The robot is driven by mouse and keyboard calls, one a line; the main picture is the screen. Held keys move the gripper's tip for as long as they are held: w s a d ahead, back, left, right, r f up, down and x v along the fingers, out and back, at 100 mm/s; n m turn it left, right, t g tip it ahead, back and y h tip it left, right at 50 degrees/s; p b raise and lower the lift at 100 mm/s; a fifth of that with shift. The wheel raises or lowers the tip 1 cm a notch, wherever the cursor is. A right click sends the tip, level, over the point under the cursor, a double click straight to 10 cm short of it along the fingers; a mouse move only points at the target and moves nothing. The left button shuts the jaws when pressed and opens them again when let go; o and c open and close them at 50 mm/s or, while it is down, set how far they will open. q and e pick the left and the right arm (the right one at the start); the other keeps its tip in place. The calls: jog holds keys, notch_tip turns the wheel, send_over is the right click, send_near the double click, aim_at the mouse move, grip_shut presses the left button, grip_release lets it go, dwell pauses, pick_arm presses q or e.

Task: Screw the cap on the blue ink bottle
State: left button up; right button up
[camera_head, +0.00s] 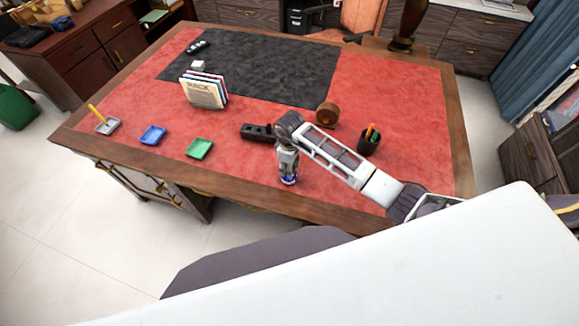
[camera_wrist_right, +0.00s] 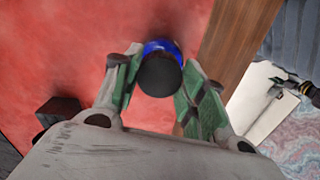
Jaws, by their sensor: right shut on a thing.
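The blue ink bottle (camera_head: 289,182) stands on the red leather near the desk's front edge, mostly hidden under my right gripper (camera_head: 288,170). In the right wrist view its blue glass (camera_wrist_right: 163,46) shows just beyond the black cap (camera_wrist_right: 159,77). The cap is between the two green-padded fingers of my right gripper (camera_wrist_right: 161,68), which is shut on it from above. The cap lines up over the bottle; whether it is seated or threaded cannot be told. My left gripper is not in view.
A black block (camera_head: 257,131) lies just behind the bottle. A pen cup (camera_head: 369,140) and a brown round object (camera_head: 327,113) stand nearby. The wooden edge is close in front.

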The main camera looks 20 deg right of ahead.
jog(key=shift+m, duration=0.7)
jog(key=o, duration=1.1)
jog(key=shift+c, duration=0.2)
notch_tip(320, 180, up, 12)
jog(key=shift+s+f, duration=0.1)
jog(key=shift+s, duration=0.05)
dwell(0.3)
